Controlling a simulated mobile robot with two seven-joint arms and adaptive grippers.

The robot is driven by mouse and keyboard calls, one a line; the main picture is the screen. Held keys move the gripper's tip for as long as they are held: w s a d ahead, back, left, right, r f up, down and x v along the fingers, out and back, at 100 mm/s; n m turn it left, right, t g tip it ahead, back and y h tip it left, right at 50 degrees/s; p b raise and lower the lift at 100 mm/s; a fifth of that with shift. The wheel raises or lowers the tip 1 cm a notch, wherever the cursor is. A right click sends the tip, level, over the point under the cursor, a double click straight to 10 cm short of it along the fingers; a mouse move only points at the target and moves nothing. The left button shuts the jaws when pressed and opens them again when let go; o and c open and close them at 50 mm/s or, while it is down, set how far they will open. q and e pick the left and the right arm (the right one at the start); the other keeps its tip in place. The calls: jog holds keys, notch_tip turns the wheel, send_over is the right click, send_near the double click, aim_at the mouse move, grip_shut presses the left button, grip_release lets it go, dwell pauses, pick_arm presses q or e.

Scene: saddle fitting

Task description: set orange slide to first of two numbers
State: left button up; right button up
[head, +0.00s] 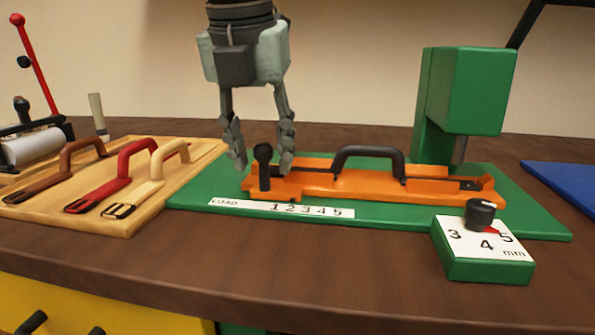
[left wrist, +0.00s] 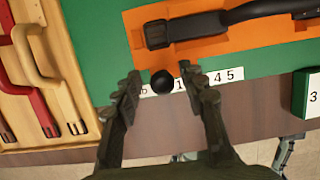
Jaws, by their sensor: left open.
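The orange slide (head: 330,184) lies on a green base (head: 390,218) in the head view, with a black arched handle (head: 368,152) on top. An upright black knob (head: 263,160) stands at its left end; from above it is a round ball (left wrist: 162,82) in the left wrist view. A white strip (head: 282,208) reading LOAD and 1 2 3 4 5 runs along the front. My left gripper (head: 263,168) is open and points down, with its fingers on either side of the knob, apparently not squeezing it.
A green press head (head: 470,90) stands behind the slide's right end. A green dial box (head: 484,249) marked 3, 4, 5 mm has its red pointer near 5. A wooden tray (head: 130,217) with several straps lies left. A blue mat (head: 570,182) lies right.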

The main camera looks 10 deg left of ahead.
pick_arm(q)
jog(key=shift+p+v, duration=1.5)
jog(key=shift+v, duration=1.35)
jog(key=shift+f, duration=0.1)
